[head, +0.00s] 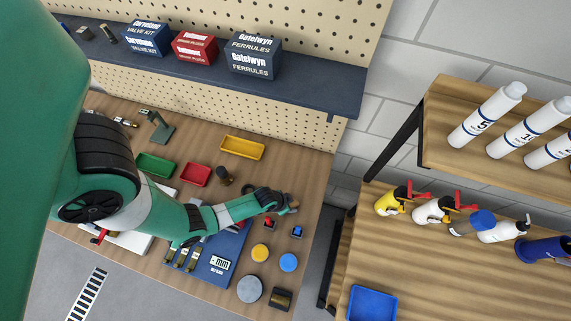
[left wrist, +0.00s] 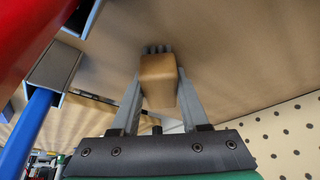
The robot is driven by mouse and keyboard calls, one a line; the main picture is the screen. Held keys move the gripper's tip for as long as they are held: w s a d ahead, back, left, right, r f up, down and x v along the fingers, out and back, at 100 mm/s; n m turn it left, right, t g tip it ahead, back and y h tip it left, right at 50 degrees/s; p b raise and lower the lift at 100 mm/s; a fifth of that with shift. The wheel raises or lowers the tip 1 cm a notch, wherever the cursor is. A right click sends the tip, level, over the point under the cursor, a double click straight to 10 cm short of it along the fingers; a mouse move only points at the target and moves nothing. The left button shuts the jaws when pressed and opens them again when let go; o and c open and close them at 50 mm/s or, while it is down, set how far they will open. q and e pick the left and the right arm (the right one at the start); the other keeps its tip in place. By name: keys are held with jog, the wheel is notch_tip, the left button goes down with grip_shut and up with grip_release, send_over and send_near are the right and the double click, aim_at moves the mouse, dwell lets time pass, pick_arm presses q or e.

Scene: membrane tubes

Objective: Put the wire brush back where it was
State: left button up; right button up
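The wire brush (left wrist: 158,82) has a tan wooden body with dark bristles at its far end. In the left wrist view it sits between the two grey fingers of my left gripper (left wrist: 160,92), which look closed against its sides. In the head view my left gripper (head: 286,204) is low over the right part of the wooden bench, and only a small tan bit of the brush (head: 293,207) shows at its tip. I cannot tell whether the brush touches the bench. My right gripper is not in view.
Small red (head: 269,223) and blue (head: 297,232) items stand close to the gripper, with yellow (head: 260,253) and blue (head: 289,262) round pieces nearer the front. A yellow tray (head: 243,147) lies behind. The pegboard (head: 270,115) rises at the back.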

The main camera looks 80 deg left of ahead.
pick_arm(q)
jog(key=p+v, duration=0.6)
jog(key=v, duration=0.6)
jog(key=shift+r, duration=0.15)
